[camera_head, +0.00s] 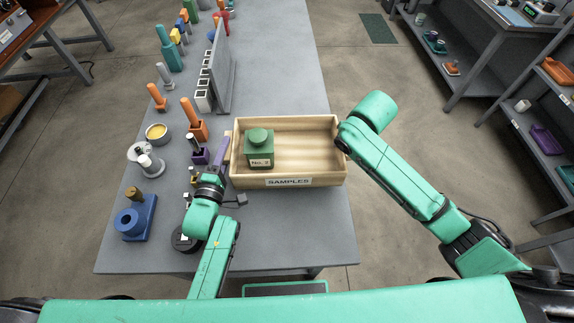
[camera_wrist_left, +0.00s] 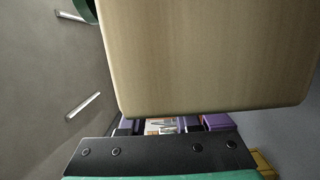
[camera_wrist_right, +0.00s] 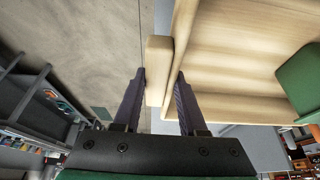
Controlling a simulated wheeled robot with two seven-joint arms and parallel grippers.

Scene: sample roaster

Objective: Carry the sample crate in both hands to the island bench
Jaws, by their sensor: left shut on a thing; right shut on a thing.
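The wooden sample crate (camera_head: 308,152) has a "SAMPLES" label on its near wall. A green tin (camera_head: 259,152) marked "No. 2" stands inside at its left. My left gripper (camera_head: 224,151) is shut on the crate's left end; in the left wrist view the crate's wooden end (camera_wrist_left: 215,55) fills the upper part and hides the fingertips. My right gripper (camera_wrist_right: 162,78) is shut on the wooden grip at the crate's right end, one finger on each side. In the head view my right arm hides this grip. I cannot tell whether the crate touches the bench.
The crate is over a long grey bench (camera_head: 310,225). Along the bench's left stand a blue holder (camera_head: 137,217), an orange holder (camera_head: 196,125), a yellow-filled bowl (camera_head: 157,134) and an upright grey panel (camera_head: 226,70). Shelving (camera_head: 470,55) stands right, beyond open floor (camera_head: 400,110).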

